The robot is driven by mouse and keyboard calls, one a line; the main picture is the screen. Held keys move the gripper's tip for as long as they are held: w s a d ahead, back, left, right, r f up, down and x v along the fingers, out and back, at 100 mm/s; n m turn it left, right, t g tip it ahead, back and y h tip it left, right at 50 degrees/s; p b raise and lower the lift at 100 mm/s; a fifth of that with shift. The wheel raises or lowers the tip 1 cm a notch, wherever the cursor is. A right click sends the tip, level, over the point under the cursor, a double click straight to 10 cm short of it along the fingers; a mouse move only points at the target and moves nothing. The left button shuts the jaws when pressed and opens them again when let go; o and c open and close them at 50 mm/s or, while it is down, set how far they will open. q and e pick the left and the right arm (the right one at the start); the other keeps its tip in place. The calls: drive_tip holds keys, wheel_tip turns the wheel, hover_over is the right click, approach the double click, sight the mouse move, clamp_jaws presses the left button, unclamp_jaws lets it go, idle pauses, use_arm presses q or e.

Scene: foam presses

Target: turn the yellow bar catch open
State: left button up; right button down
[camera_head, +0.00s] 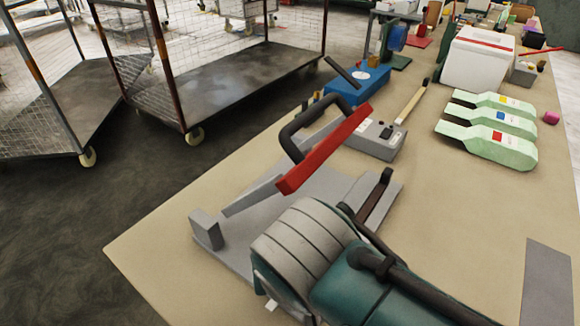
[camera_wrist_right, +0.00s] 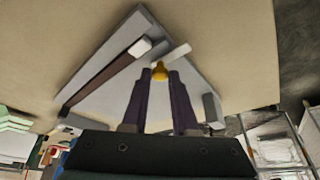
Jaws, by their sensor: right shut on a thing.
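The foam press has a grey base plate (camera_head: 235,235), a raised red bar (camera_head: 325,150) and a black looped handle (camera_head: 290,125). The yellow catch (camera_wrist_right: 160,72) shows in the right wrist view as a small rounded piece, with a pale bar (camera_wrist_right: 177,54) just beyond it. My right gripper (camera_wrist_right: 160,76) has its two dark fingers on either side of the catch and is shut on it. The fingers hide part of it. In the head view my right arm hides both this gripper and the catch. My left gripper is in neither view.
A grey box (camera_head: 375,140) and a blue machine (camera_head: 358,83) stand behind the press. Several pale green bottle-shaped pieces (camera_head: 487,145) lie at the right. A grey mat (camera_head: 549,285) lies at the lower right. Mesh carts (camera_head: 210,80) stand beyond the table's left edge.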

idle(0.5)
drive_tip(key=c, duration=0.7)
unclamp_jaws()
drive_tip(key=shift+r, duration=0.15)
drive_tip(key=p+v, duration=0.4)
drive_tip(key=v, duration=0.5)
drive_tip(key=shift+s+r, duration=0.15)
drive_tip(key=shift+r, duration=0.1)
drive_tip(key=shift+s+d, duration=0.1)
